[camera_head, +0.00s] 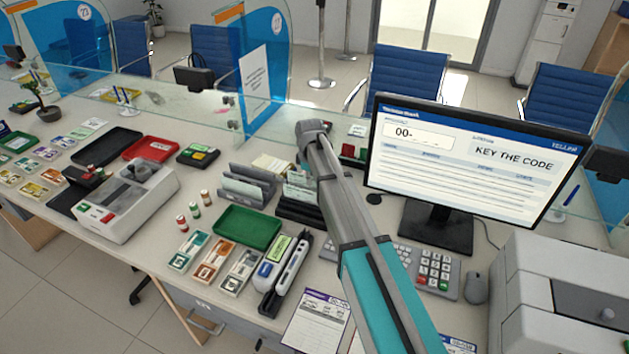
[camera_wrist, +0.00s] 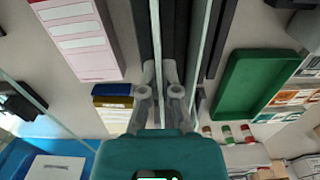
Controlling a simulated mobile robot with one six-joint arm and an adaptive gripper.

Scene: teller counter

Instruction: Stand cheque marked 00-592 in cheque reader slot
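Pale cheques (camera_head: 243,188) stand in a grey slotted rack (camera_head: 262,173) left of my arm in the head view. Another pale upright sheet (camera_head: 300,186) stands at a black holder (camera_head: 297,210) beside my arm. My gripper (camera_wrist: 160,68) shows in the wrist view, pointing down at dark upright walls (camera_wrist: 180,30). Its two fingertips are apart, with a thin pale edge (camera_wrist: 155,25) running between them. I cannot tell whether that edge is touched. No cheque number is readable, so the one marked 00-592 cannot be picked out. My gripper's fingers are hidden in the head view.
A green tray (camera_head: 248,228) lies in front of the rack, with small bottles (camera_head: 194,209) to its left. A grey machine (camera_head: 125,203) stands further left. The monitor (camera_head: 470,160) and keyboard (camera_head: 432,270) stand right of my arm. A glass screen lines the back.

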